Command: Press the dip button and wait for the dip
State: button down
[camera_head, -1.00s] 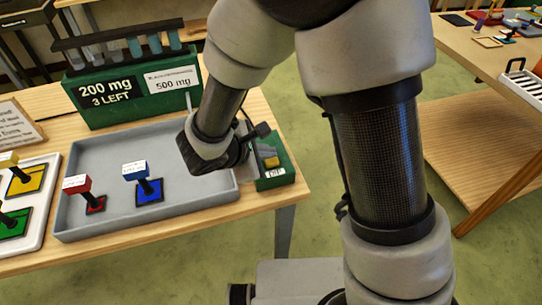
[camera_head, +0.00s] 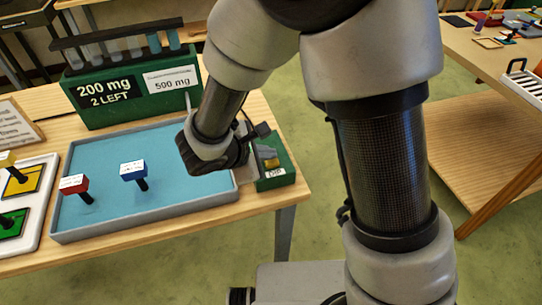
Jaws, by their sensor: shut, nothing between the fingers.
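The dip button is a yellow key (camera_head: 272,163) on a green box (camera_head: 277,181) labelled DIP at the right end of the tray. My gripper (camera_head: 268,154) is shut and empty, its fingertips right over the button; the arm comes in from above, and the hand hides part of the box. I cannot tell whether the fingertips still touch the button. The grey tray (camera_head: 150,227) holds blue liquid. A red-topped piece (camera_head: 74,184) and a blue-topped piece (camera_head: 133,170) stand in it, their bases hidden under the liquid.
A green dispenser (camera_head: 130,107) behind the tray reads 200 mg, 2 LEFT and 500 mg, with several tubes on top. A white tray (camera_head: 42,222) with yellow and green pieces stands at the left. Another wooden table (camera_head: 484,70) stands at the right.

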aim_at(268, 162)
jog(key=shift+r, duration=0.35)
notch_tip(268, 162, up, 6)
jog(key=p, duration=0.3)
jog(key=shift+p, duration=0.35)
dwell(0.5)
